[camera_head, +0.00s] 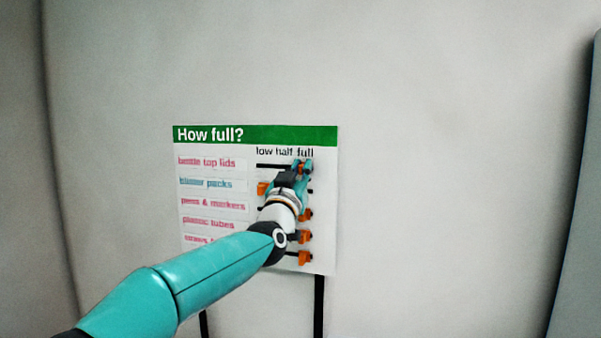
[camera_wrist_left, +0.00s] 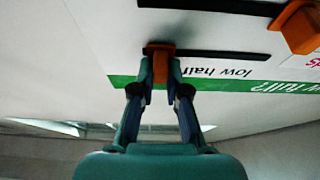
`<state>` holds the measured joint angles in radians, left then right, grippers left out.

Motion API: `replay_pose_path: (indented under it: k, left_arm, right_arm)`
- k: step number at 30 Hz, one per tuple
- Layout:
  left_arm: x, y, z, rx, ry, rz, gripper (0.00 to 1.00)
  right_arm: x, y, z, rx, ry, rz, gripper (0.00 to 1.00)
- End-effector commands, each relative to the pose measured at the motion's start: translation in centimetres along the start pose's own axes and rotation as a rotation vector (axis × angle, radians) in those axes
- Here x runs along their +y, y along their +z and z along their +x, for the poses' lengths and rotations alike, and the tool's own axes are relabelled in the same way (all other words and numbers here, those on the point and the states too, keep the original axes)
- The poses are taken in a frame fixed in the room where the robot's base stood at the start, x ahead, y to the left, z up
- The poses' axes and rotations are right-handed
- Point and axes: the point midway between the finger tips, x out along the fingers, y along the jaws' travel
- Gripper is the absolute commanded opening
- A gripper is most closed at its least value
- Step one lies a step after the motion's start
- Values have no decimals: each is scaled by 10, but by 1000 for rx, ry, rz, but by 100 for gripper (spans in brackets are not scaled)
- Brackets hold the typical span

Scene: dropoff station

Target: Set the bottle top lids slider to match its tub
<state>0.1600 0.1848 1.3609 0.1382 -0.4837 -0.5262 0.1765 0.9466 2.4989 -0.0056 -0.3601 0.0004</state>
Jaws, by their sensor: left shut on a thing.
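The "How full?" board (camera_head: 215,172) stands upright ahead of me, with row labels at left and slider tracks under "low half full". The bottle top lids label (camera_head: 207,162) is the top row. Its black track (camera_head: 272,165) runs to the right, and its orange slider (camera_wrist_left: 160,50) is at the "full" end. My left gripper (camera_head: 302,167) is shut on that slider. In the left wrist view the two fingers (camera_wrist_left: 160,72) sit on either side of the orange knob, and the word "full" is hidden there. The tub is not in view. My right gripper is not in view.
The blister packs slider (camera_head: 262,188) is at the low end, just below. More orange sliders, such as the pens & markers one (camera_head: 306,215), sit at the right of the lower rows. My left arm covers part of the lower board. The pale wall around is clear.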

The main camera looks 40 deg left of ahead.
Motion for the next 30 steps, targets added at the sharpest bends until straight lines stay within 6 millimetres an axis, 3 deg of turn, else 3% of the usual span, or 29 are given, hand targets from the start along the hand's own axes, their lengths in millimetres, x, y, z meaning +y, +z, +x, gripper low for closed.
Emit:
replay_pose_path:
  k: [1, 2, 6, 20, 30]
  left_arm:
    - [2, -1, 0, 1, 4, 0, 0]
    - [2, -1, 0, 0, 5, 0, 15]
    - [2, 0, 0, 0, 4, 0, 39]
    - [0, 0, -6, -1, 1, 1, 40]
    - [-2, -1, -54, -1, 1, 1, 40]
  right_arm:
    - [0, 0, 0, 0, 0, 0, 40]
    - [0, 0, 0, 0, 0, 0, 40]
    - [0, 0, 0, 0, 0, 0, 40]
    - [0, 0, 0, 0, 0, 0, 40]
    - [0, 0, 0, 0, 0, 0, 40]
